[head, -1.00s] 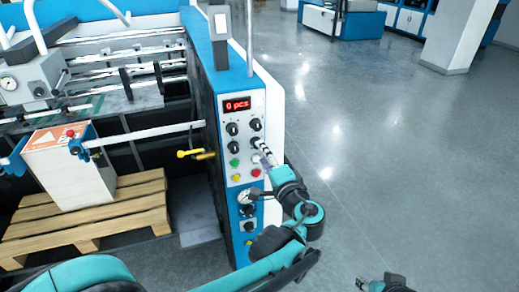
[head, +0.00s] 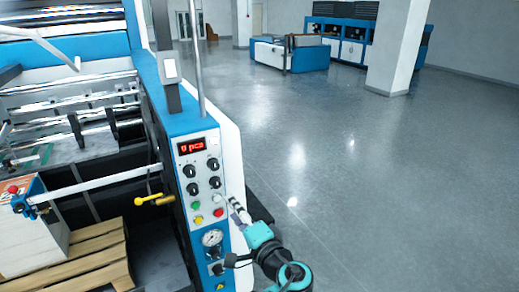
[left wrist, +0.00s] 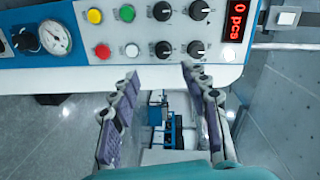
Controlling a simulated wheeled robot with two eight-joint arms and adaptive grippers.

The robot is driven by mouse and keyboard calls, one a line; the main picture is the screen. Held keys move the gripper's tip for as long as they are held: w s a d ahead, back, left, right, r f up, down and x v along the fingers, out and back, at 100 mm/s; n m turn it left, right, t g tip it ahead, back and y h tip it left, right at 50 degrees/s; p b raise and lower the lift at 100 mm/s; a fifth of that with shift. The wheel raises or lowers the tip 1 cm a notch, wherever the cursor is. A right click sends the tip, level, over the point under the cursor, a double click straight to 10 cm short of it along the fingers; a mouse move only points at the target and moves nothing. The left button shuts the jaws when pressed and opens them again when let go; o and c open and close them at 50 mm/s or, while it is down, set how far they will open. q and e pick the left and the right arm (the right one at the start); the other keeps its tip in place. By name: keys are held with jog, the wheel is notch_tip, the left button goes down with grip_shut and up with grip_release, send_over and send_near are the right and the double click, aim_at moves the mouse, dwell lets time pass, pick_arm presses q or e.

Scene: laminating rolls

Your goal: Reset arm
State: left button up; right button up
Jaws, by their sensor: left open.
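My left gripper (head: 236,206) is just to the right of the control panel (head: 207,232) in the head view, beside the white button (head: 216,197) and red button (head: 219,212). In the left wrist view the gripper (left wrist: 160,76) is open, its two purple-padded fingers spread with nothing between them. The panel's black knobs (left wrist: 163,49), yellow button (left wrist: 94,16) and red display (left wrist: 236,20), reading "0 pcs", lie past the fingertips. No contact with the panel is clear. My right gripper is out of view.
The blue and white machine fills the left side. A yellow-handled lever (head: 148,200) sticks out left of the panel. A white box (head: 35,235) stands on a wooden pallet (head: 95,268). A white pillar (head: 398,45) stands far back. The floor to the right is open.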

pick_arm(q)
jog(key=s+a+f+n+g+h+b, duration=0.3)
jog(key=s+a+f+b, duration=0.15)
jog(key=f, duration=0.55)
jog(key=s+a+f+n+g+h+b, duration=0.2)
jog(key=s+a+f+g+b, duration=0.15)
jog(key=s+a+f, duration=0.45)
jog(key=s+d+f+n+h+b, duration=0.2)
jog(key=d+f+h, duration=0.3)
jog(key=f, duration=0.3)
jog(key=shift+s+d+n+b, duration=0.35)
jog(key=shift+s+n, duration=0.45)
jog(key=shift+n, duration=0.1)
